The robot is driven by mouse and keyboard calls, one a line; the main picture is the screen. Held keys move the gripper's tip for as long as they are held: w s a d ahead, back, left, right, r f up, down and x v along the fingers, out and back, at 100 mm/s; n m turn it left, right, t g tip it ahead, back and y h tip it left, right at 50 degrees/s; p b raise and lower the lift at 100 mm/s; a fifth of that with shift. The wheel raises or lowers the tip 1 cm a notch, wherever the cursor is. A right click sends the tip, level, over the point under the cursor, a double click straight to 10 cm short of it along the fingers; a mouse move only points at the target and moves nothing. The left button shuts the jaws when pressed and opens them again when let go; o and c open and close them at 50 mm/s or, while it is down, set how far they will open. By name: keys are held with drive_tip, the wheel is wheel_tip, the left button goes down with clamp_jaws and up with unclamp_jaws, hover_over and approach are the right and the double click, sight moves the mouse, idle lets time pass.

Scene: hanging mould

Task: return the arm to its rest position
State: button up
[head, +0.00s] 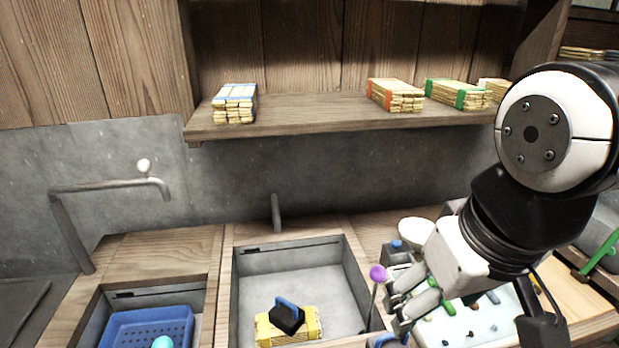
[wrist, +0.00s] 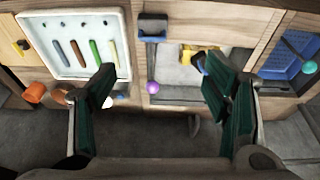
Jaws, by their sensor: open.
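My arm comes in from the right in the head view. My gripper (head: 394,306) hangs over the counter between the middle sink and the white tray. In the wrist view my gripper (wrist: 158,84) is open, its two dark green finger pads wide apart with nothing between them. A purple ball (head: 378,273) on a thin stem stands close beside the fingers in the head view. The purple ball (wrist: 153,88) also shows in the wrist view, beyond the gap between the fingers. I cannot tell how far apart they are.
The middle sink (head: 257,275) holds a yellow bundle (head: 270,333) with a black, blue-handled block on it. A blue basket (head: 150,325) sits in the left sink. A shelf (head: 300,128) with banded bundles runs above. The white tray (wrist: 60,67) holds coloured sticks.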

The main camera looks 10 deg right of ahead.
drive_tip(key=shift+s, duration=0.75)
wheel_tip(320, 180, up, 4)
drive_tip(key=t+p, duration=0.1)
drive_tip(key=p, duration=0.2)
drive_tip(key=shift+f, duration=0.15)
